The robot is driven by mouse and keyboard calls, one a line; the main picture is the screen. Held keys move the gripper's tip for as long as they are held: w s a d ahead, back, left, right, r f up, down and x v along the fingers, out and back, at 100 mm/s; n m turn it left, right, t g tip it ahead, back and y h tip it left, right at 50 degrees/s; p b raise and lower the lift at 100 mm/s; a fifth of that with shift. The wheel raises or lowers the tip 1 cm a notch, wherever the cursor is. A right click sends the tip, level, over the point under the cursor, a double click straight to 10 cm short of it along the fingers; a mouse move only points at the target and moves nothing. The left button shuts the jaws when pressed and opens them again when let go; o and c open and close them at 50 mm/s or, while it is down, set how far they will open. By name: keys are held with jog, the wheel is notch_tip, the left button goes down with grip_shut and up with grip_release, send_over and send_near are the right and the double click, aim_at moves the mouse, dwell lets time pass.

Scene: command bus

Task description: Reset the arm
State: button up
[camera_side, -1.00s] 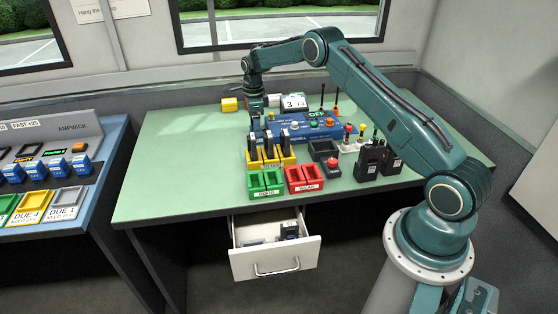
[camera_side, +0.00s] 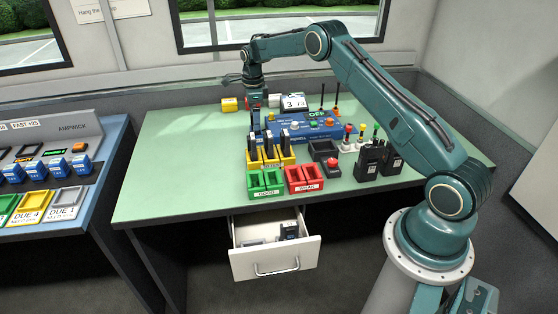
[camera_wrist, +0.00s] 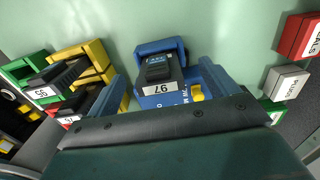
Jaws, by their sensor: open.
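My arm reaches over the green table (camera_side: 160,160). My gripper (camera_side: 256,103) is open, above the left end of the blue console (camera_side: 300,126). In the wrist view, a black battery-like unit marked 97 (camera_wrist: 160,70) stands in a blue holder (camera_wrist: 160,46). It lies ahead of my gripper, and I see no grip on it. The dark edge of my gripper body fills the bottom of that view. The exact gap between the fingertips and the unit cannot be told.
A yellow rack (camera_side: 271,160) with black units stands in front of the console. Green (camera_side: 266,182) and red (camera_side: 304,179) trays, a red-button box (camera_side: 326,155) and black radios (camera_side: 370,158) stand nearby. The drawer (camera_side: 275,262) is open. The table's left side is clear.

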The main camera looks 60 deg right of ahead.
jog(key=shift+r, duration=2)
jog(key=shift+r, duration=0.1)
jog(key=shift+a+r, duration=0.15)
jog(key=shift+r, duration=0.15)
jog(key=s+a+r+n+t, duration=0.1)
jog(key=s+a+r+n, duration=0.65)
jog(key=r, duration=0.35)
jog(key=s+a+r+n+t, duration=0.2)
jog(key=s+a+r+n, duration=0.4)
jog(key=s+r, duration=0.4)
jog(key=s+a+n+t, duration=0.1)
jog(key=s+a+n, duration=0.2)
jog(key=s, duration=0.9)
jog(key=s+a+f+n+t, duration=0.1)
jog(key=s+a+n, duration=0.3)
jog(key=s+n, duration=0.6)
jog(key=shift+s+a+f+t, duration=0.15)
jog(key=shift+s+f+t, duration=0.15)
jog(key=shift+s, duration=0.8)
jog(key=shift+n, duration=0.25)
